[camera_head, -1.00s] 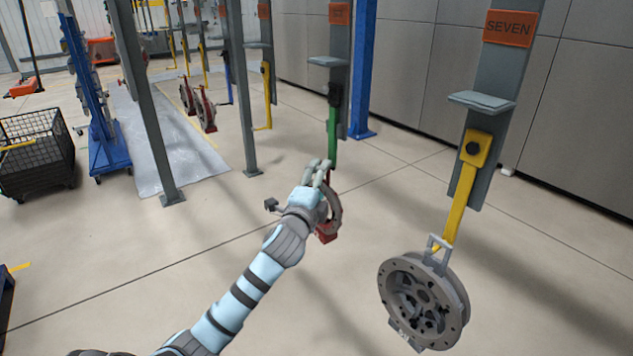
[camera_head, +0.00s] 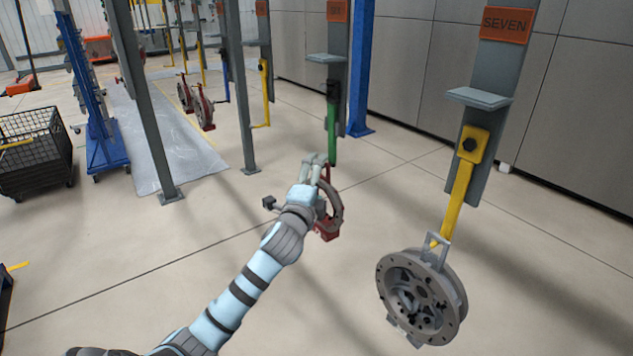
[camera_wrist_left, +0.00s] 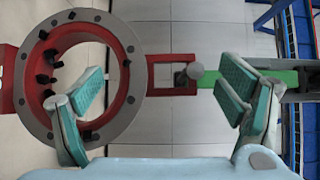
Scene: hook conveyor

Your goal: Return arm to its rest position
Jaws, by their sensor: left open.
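My left gripper (camera_head: 317,163) is open, at the end of the pale blue arm. It is in front of a hanging red and grey ring-shaped part (camera_head: 333,212), which it partly hides. The part hangs below a green hook bar (camera_head: 332,132). In the left wrist view, the fingers of my left gripper (camera_wrist_left: 162,85) are spread wide, with the red bracket (camera_wrist_left: 150,75) of the part between or behind them. The ring (camera_wrist_left: 127,75) is at left and the green bar (camera_wrist_left: 290,78) at right. I cannot tell whether a finger touches the part. My right gripper is not in view.
A grey wheel-like part (camera_head: 420,297) hangs on a yellow hook bar (camera_head: 457,200) under the sign SEVEN at right. A blue post (camera_head: 361,70) and grey posts stand behind. A black wire crate (camera_head: 36,150) is at left. Floor between is clear.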

